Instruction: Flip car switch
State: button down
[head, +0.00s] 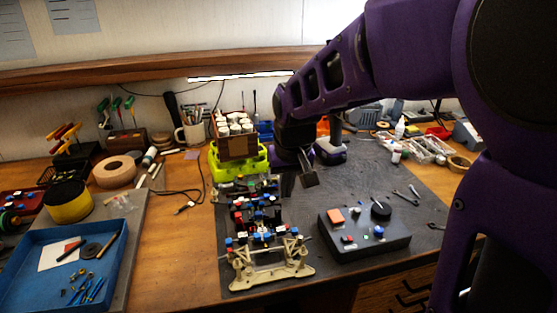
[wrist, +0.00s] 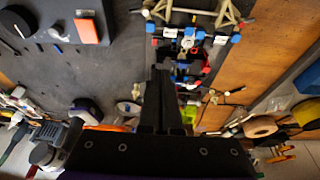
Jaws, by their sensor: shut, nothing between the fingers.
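The RC car (head: 268,258) is an open chassis with a beige frame and blue, red and black parts. It lies lengthwise on the dark mat (head: 335,275) in the head view, and its beige end also shows at the top of the wrist view (wrist: 194,17). I cannot single out its switch among the small parts. My gripper (head: 310,181) is shut and empty, above and just right of the car's far half. In the wrist view its dark fingers (wrist: 161,72) point at the car's middle and hide part of it. They appear apart from it.
A black control box (head: 345,245) with a knob and an orange button stands right of the car. A lime bin (head: 230,170) with a bottle box is behind it. A blue tray (head: 40,255) lies left. Wrenches (head: 408,197) lie on the mat at right.

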jog(key=x, duration=0.6)
jog(key=s+b+x, duration=0.1)
jog(key=x, duration=0.3)
jog(key=shift+w+f, duration=0.1)
jog(key=shift+f, duration=0.15)
jog(key=shift+d+f, duration=0.1)
jog(key=shift+f, duration=0.65)
